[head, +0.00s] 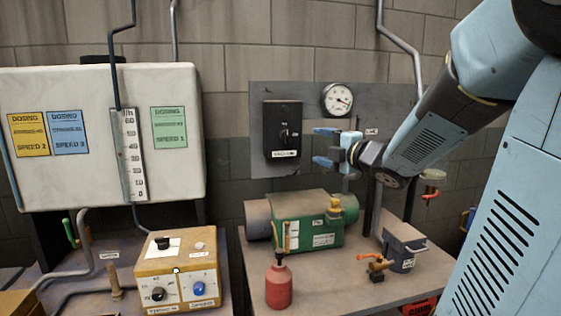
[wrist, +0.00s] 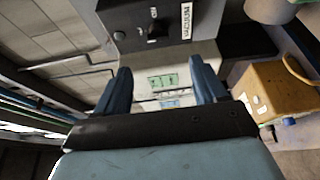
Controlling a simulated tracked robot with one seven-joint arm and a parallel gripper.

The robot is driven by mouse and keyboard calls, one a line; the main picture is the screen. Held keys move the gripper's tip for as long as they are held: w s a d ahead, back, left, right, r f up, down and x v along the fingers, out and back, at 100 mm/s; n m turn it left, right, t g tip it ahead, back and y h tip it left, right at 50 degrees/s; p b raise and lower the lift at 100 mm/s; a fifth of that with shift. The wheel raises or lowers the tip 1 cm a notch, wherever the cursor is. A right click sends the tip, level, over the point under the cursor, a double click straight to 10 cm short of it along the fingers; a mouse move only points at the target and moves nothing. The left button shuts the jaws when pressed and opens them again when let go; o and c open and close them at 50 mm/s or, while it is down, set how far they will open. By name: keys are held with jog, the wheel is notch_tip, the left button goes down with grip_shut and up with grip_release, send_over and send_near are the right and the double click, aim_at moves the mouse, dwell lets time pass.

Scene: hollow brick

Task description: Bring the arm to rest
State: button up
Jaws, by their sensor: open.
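My gripper (head: 318,146) is raised in front of the grey wall panel (head: 262,170). It points left, its two blue fingers apart, with nothing between them. In the head view it appears just right of the black switch box (head: 283,118) and below the round gauge (head: 338,99). I cannot tell exactly how far it is from the panel. The wrist view also shows the open fingers (wrist: 160,75), with the black switch box (wrist: 150,25) beyond them at the top. My arm reaches in from the upper right of the head view, bent at the elbow.
Below my gripper, a green pump (head: 300,222) and a red bottle (head: 279,287) stand on the bench (head: 345,285). A grey box (head: 404,246) with an orange-handled valve is to the right. A yellow control box (head: 180,270) and white tank (head: 75,185) are left. Pipes run up the wall.

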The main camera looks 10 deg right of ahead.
jog(key=s+d+f+m+g+h, duration=0.3)
jog(key=s+m+h, duration=0.55)
jog(key=m, duration=0.65)
jog(key=s+a+f+m+g, duration=0.3)
jog(key=s+a+g, duration=0.1)
jog(key=s, duration=0.4)
jog(key=s+a+f+m+g+y, duration=0.1)
jog(key=s+a+f+m+g, duration=0.2)
jog(key=s, duration=0.4)
jog(key=shift+s+a+f+m+g, duration=0.4)
jog(key=shift+a+m, duration=0.25)
jog(key=shift+m, duration=0.15)
jog(key=shift+y, duration=0.25)
